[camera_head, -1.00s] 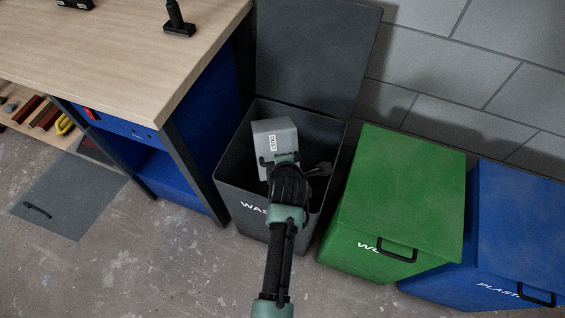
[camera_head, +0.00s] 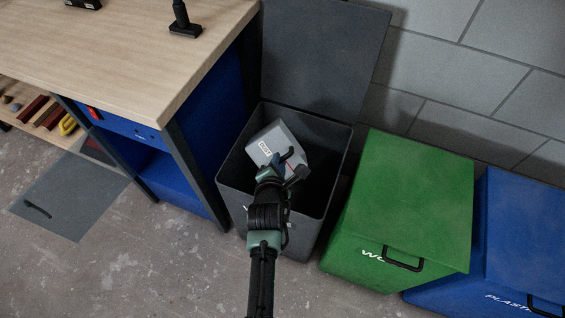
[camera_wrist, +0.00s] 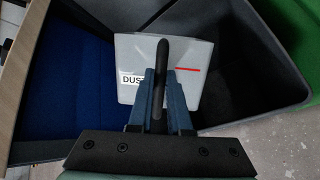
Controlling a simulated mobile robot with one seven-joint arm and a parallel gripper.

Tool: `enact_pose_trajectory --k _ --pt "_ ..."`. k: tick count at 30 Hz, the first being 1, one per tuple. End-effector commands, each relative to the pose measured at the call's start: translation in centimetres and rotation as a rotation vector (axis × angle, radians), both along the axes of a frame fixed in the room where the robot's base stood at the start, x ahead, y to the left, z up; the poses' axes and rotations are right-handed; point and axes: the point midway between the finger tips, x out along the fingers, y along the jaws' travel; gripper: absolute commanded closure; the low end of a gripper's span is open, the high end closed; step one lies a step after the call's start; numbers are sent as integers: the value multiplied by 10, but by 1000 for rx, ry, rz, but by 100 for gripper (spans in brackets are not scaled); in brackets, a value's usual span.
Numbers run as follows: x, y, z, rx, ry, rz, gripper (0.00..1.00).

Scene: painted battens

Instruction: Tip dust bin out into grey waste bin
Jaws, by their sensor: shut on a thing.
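The dust bin (camera_head: 278,143) is a light grey box with a white label and a dark handle. It is tilted over the open mouth of the grey waste bin (camera_head: 231,185), whose dark lid (camera_head: 325,55) stands up at the back. My gripper (camera_head: 275,172) is shut on the dust bin's handle. In the wrist view, the blue fingers of my gripper (camera_wrist: 160,95) close on the dark handle in front of the dust bin (camera_wrist: 190,55), with its DUST label and a red line showing. The inside of the dust bin and any dust are hidden.
A green bin (camera_head: 405,190) and a blue bin (camera_head: 520,230), both lidded shut, stand right of the waste bin. A wooden-topped workbench (camera_head: 130,50) with a blue cabinet stands close on its left. A grey open door panel (camera_head: 70,195) juts out over the floor.

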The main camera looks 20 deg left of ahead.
Motion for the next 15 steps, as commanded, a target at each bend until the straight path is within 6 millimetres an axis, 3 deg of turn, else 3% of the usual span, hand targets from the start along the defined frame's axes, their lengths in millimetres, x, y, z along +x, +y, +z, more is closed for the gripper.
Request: enact_pose_trajectory --k 15 --pt "-3 5 0 -140 -135 1 100"
